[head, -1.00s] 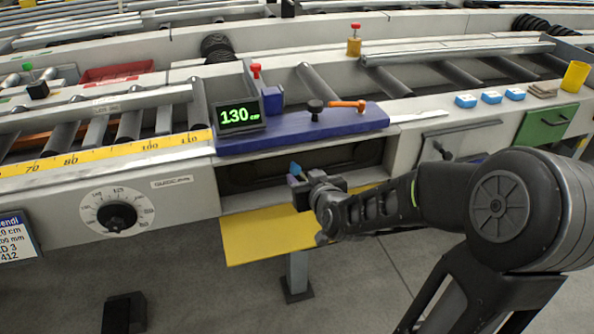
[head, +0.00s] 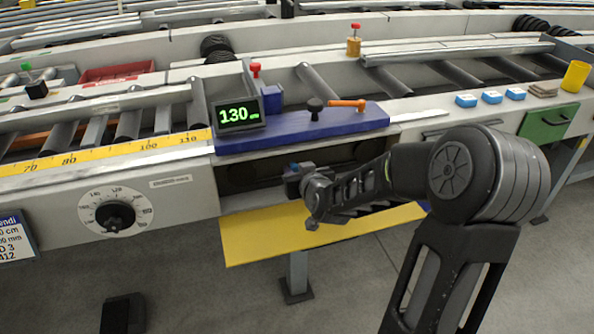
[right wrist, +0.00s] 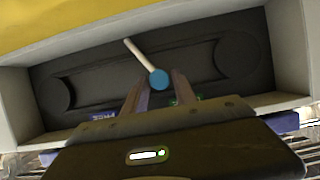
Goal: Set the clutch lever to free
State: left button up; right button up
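The clutch lever (right wrist: 139,55), a pale rod with a round blue knob (right wrist: 158,79), stands in a dark recess and shows in the right wrist view. My right gripper (right wrist: 159,80) is open, with one finger on each side of the knob. Small gaps seem to show between knob and fingers. In the head view my right gripper (head: 292,180) is at the recess below the blue plate, and only a bit of blue shows at its tip. A blue label that seems to read FREE (right wrist: 102,115) is partly hidden by the gripper. My left gripper is out of view.
Above are a blue plate (head: 345,127) and a display (head: 239,114) reading 130. A dial (head: 115,216) is on the left.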

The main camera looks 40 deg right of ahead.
grip_shut()
dwell(1.0)
